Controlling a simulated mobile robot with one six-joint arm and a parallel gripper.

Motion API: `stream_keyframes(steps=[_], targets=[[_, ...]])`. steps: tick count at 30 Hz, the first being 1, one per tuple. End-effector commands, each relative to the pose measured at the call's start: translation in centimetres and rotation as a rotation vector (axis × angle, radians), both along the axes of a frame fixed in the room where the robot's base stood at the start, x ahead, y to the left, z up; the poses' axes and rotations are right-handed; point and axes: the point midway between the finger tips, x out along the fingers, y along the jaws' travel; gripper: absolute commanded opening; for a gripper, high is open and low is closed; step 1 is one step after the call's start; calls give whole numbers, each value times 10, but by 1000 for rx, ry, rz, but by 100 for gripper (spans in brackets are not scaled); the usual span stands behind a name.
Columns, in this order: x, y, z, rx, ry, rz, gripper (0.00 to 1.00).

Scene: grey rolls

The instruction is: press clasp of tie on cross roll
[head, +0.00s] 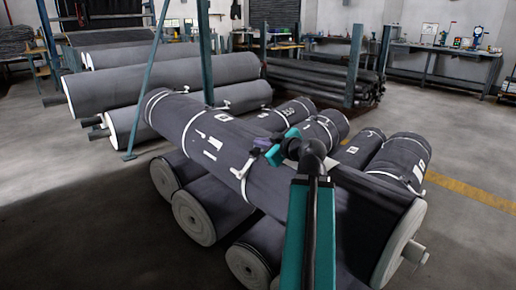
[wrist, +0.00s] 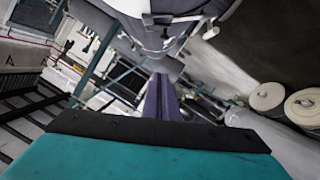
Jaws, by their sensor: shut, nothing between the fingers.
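The cross roll (head: 300,190) is a long dark grey roll lying slantwise on top of other rolls. White ties circle it; one tie (head: 246,170) near its middle has a small white clasp (head: 237,173) on the near side. My gripper (head: 258,148) has purple fingers, shut and empty, beside this tie at the roll's upper side. A gap shows between the tips and the clasp. Contact is not visible.
Several rolls (head: 205,215) lie under the cross roll, with others (head: 400,160) to the right. A blue rack post (head: 205,55) and stacked rolls (head: 165,80) stand behind on the left. Workbenches (head: 445,50) line the back right. Floor at the right is clear.

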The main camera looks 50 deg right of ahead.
Motion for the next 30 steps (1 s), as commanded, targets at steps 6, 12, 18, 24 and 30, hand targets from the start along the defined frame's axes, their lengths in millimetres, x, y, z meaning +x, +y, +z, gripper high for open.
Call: stream_keyframes(steps=[6, 12, 18, 24, 30], targets=[[-9, 2, 0, -1, -1, 0, 0], [-14, 4, 3, 0, -1, 0, 0], [-17, 5, 5, 0, 0, 1, 0], [-16, 5, 5, 0, 0, 1, 0], [-16, 6, 5, 1, 0, 2, 0]])
